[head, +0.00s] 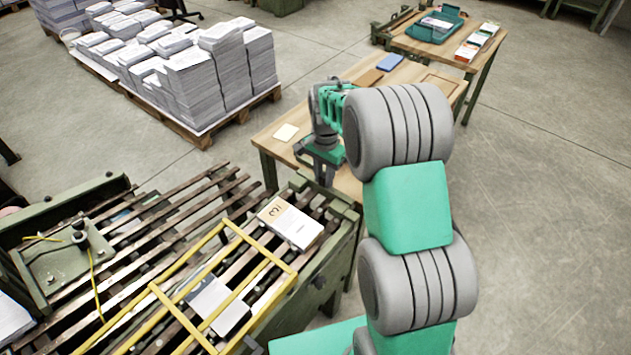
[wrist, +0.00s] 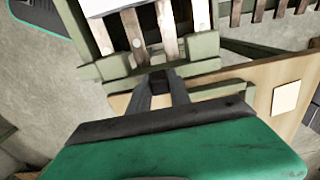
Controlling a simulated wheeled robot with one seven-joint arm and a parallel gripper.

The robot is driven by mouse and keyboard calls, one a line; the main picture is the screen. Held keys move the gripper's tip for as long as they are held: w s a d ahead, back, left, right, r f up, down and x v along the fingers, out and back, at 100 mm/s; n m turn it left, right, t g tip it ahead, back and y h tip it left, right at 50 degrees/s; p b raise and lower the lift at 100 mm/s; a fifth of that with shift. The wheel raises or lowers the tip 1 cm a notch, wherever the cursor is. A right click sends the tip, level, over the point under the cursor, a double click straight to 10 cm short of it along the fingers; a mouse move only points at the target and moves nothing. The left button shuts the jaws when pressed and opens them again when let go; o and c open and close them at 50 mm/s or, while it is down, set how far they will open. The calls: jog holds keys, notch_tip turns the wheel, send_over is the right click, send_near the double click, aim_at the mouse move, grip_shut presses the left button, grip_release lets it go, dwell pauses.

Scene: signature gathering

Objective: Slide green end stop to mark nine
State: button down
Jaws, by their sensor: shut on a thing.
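The green end stop (wrist: 120,66) is an olive-green bar across the end of the wooden slats in the wrist view. In the head view, it is hard to separate from the olive frame. My gripper (wrist: 160,76) is shut on a dark part at the middle of the end stop; the fingers hide much of that part. In the head view my gripper (head: 322,178) points down at the right end of the slatted table (head: 240,178). No scale or mark nine can be read in either view.
A paper stack marked 3 (head: 290,222) lies on the slats near the end. A yellow frame (head: 222,278) lies across the slats. A wooden table (head: 268,140) with a pale card (head: 286,132) stands just beyond. Paper stacks on a pallet (head: 203,138) are at upper left.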

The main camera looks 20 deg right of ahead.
jog(key=shift+w+d, duration=0.35)
jog(key=shift+d, duration=0.1)
jog(key=c, duration=1.4)
grip_release()
jog(key=shift+d, duration=0.2)
jog(key=shift+o, duration=1)
jog(key=shift+a, duration=0.1)
notch_tip(320, 180, up, 8)
jog(key=shift+f, duration=0.1)
